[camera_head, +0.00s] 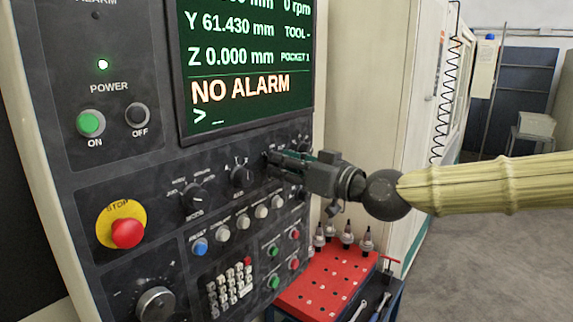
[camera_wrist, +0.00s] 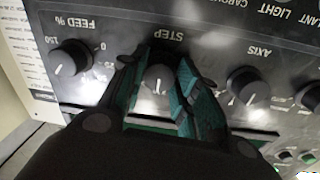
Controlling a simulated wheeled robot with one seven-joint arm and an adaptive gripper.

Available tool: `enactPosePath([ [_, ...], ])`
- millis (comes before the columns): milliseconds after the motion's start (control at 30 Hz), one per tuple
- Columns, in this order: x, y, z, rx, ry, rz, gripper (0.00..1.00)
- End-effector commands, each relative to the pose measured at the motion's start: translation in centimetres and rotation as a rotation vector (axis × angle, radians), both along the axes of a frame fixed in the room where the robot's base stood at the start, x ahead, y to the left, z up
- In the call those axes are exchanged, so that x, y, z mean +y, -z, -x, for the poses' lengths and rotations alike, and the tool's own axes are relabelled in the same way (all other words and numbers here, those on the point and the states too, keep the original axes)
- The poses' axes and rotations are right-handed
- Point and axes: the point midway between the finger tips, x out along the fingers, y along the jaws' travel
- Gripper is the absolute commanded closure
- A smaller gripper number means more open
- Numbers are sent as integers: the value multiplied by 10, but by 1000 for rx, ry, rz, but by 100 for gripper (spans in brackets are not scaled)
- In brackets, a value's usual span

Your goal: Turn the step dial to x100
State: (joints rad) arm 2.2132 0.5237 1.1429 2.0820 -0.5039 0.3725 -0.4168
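The step dial (camera_wrist: 160,78) is a dark round knob under the upside-down STEP label in the wrist view. Its pale pointer mark points toward the bottom of that view. My gripper (camera_wrist: 162,88) has its two green-and-black fingers on either side of the dial. I cannot tell whether the fingers press on it or stand slightly apart. The fingers hide the scale marks around the dial, so its x100 mark cannot be read. In the head view my gripper (camera_head: 272,160) is at the panel below the screen and covers the step dial.
The axis dial (camera_wrist: 248,86) and feed dial (camera_wrist: 70,58) sit close on either side. The mode dial (camera_head: 195,199), a red stop button (camera_head: 127,233) and several push-buttons are on the same panel. A red tool tray (camera_head: 318,289) stands below right.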

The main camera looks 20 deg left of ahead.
Motion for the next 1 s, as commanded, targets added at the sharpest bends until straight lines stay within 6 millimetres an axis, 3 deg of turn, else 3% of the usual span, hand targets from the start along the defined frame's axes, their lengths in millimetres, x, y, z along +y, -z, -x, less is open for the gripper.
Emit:
enactPosePath([
  [33,0,0,0,0,0,0,84],
  [100,0,0,0,0,0,0,94],
  [567,0,2,0,93,0,-35,94],
  [1000,-1,2,-1,428,0,-157,94],
])
